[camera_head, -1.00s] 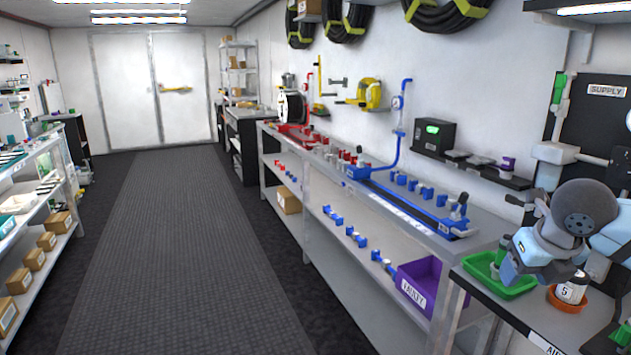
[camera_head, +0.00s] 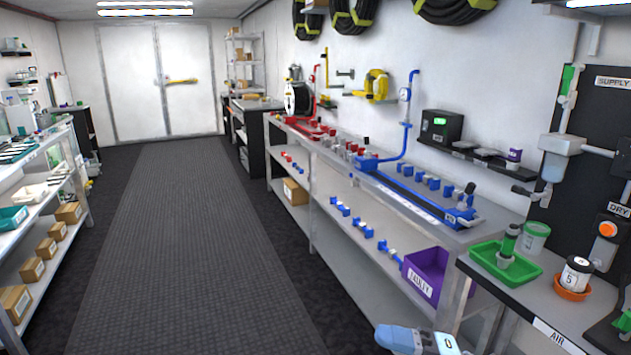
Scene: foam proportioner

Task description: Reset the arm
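Neither gripper shows in the current head view. A light blue and white piece of my own arm, marked 0, pokes in at the bottom edge, right of the middle; I cannot tell which part it is. It is apart from the objects on the bench. A clear, green-rimmed cup (camera_head: 535,237) stands behind the tray.
The long workbench (camera_head: 447,231) carries blue and red fittings. A purple FAULTY bin (camera_head: 424,279) sits on its lower shelf. A black SUPPLY panel (camera_head: 606,130) rises at the right. Shelves with boxes (camera_head: 38,269) line the left. The dark aisle floor (camera_head: 190,240) is clear.

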